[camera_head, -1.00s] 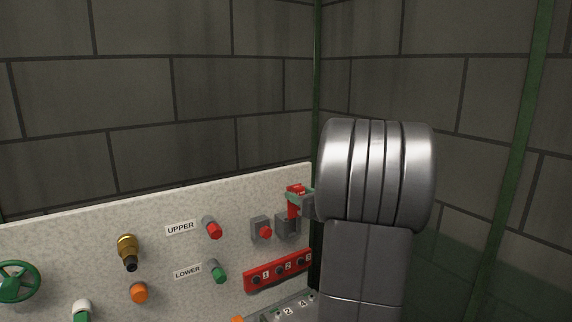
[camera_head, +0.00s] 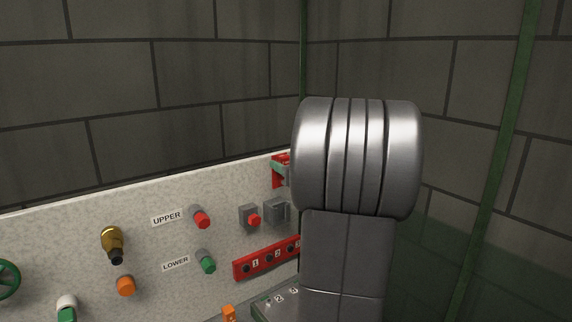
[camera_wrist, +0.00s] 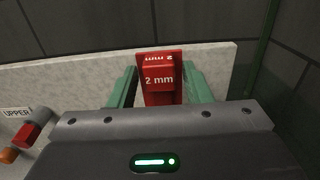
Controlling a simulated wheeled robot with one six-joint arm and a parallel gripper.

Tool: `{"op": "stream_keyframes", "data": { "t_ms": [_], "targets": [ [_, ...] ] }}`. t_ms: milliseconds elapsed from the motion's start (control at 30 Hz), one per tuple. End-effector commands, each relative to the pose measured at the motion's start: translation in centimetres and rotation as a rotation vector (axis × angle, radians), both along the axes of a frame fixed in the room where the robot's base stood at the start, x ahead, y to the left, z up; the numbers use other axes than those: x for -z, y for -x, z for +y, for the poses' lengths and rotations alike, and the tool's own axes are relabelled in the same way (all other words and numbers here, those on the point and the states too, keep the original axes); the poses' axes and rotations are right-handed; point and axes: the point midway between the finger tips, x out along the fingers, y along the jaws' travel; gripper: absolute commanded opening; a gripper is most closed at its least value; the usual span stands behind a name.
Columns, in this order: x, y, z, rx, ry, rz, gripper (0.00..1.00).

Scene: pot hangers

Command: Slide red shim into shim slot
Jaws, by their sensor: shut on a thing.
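The red shim (camera_wrist: 159,84), marked "2 mm", stands roughly upright between the two green fingers of my gripper (camera_wrist: 157,88) in the wrist view. The gripper is shut on it. In the head view the red shim (camera_head: 277,180) shows beside my big grey wrist, which hides most of the gripper (camera_head: 280,168). A grey block (camera_head: 277,210) on the panel lies just below the shim in the picture, with a small gap between them. It may be the shim slot; its opening is not clear. The shim's lower end is hidden in the wrist view.
A speckled panel (camera_head: 140,200) carries a grey block with a red knob (camera_head: 250,216), red and green buttons, a brass fitting (camera_head: 112,243) and a green wheel (camera_head: 8,279). A red numbered strip (camera_head: 265,259) sits below. Dark block walls stand behind and right.

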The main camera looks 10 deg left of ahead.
Motion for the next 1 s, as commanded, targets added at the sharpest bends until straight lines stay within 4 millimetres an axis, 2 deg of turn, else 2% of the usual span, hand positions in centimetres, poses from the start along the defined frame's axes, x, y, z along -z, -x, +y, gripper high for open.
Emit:
{"op": "stream_keyframes", "data": {
  "t_ms": [100,400,1000],
  "targets": [
    [1.6,0.0,0.0,0.0,0.0,0.0,0.22],
    [4.2,0.0,0.0,0.0,-0.001,0.001,0.22],
    [4.5,0.0,0.0,0.0,-0.001,0.001,0.22]
  ]
}}
